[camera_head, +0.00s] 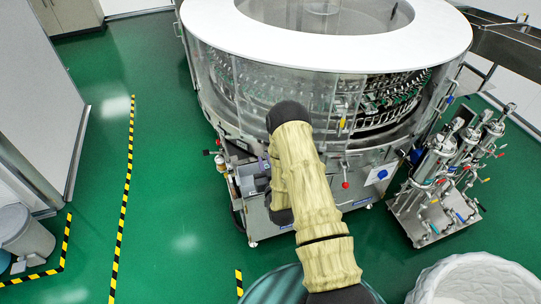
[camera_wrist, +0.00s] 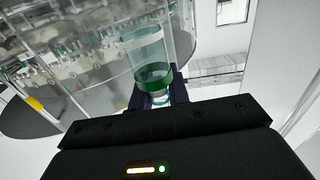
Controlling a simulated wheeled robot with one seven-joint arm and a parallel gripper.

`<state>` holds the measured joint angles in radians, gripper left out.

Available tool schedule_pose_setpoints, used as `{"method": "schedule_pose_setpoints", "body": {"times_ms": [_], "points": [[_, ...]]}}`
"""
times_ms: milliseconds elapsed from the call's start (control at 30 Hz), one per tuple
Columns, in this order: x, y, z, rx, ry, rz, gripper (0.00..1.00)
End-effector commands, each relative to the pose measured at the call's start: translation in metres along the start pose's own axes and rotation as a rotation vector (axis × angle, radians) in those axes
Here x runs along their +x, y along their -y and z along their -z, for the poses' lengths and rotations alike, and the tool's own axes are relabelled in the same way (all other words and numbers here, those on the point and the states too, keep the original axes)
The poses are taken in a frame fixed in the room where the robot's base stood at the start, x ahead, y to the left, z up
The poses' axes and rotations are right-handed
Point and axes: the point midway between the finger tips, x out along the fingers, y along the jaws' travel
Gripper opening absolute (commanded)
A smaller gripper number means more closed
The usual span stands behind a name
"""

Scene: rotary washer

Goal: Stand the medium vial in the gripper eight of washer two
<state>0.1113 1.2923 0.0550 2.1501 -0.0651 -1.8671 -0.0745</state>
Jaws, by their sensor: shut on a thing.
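The medium vial (camera_wrist: 148,55) is a clear cylinder with a green band near its lower visible end. In the wrist view it sits between the dark fingers of my gripper (camera_wrist: 158,92), which is shut on it. The rotary washer (camera_head: 325,38) is a large round machine with a white ring top and clear side panels. Its rows of metal grippers (camera_head: 395,98) show through the opening at its front right; I cannot tell which is number eight. The washer also shows in the wrist view (camera_wrist: 60,60), behind and left of the vial. My arm hides part of the washer's front.
A wheeled stand with steel filter housings (camera_head: 445,170) is right of the washer. A white rounded tub (camera_head: 478,281) is at the lower right. A grey bin (camera_head: 24,232) stands at the left. The green floor (camera_head: 180,150) left of the washer is clear, with black-and-yellow tape lines.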

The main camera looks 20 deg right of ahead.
Motion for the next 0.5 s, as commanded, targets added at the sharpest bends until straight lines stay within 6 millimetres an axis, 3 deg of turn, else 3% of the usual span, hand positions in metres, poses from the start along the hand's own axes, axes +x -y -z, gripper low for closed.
{"method": "schedule_pose_setpoints", "body": {"times_ms": [33,200,500], "points": [[-0.001,0.004,0.018,0.001,0.002,0.005,0.00],[-0.007,0.013,0.039,0.002,0.002,0.018,0.00],[-0.014,0.026,0.058,0.002,0.001,0.034,0.00]]}}
